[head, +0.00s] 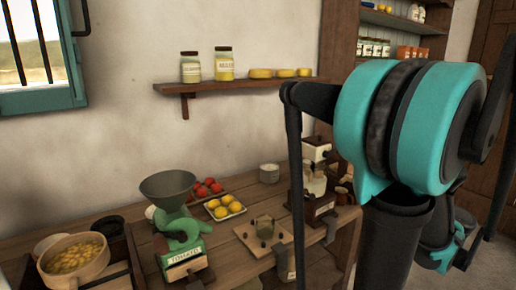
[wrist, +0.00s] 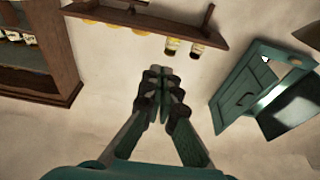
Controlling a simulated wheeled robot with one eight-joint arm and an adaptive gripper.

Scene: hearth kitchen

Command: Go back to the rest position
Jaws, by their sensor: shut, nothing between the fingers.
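My gripper (wrist: 160,85) shows in the wrist view with its two fingers together and nothing between them. It is held up in the air, facing the pale plaster wall. The wrist picture is turned about, so the wall shelf (wrist: 150,17) hangs from its top edge. In the head view my teal and black arm fills the right side. My fingertips cannot be made out there.
A wooden table (head: 222,262) holds a green mill (head: 183,235), a plate of lemons (head: 225,208), red tomatoes (head: 206,188), a wooden grinder (head: 318,200) and a pan (head: 75,262). A wall shelf (head: 235,84) bears jars. A teal-framed window (head: 42,55) is at left.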

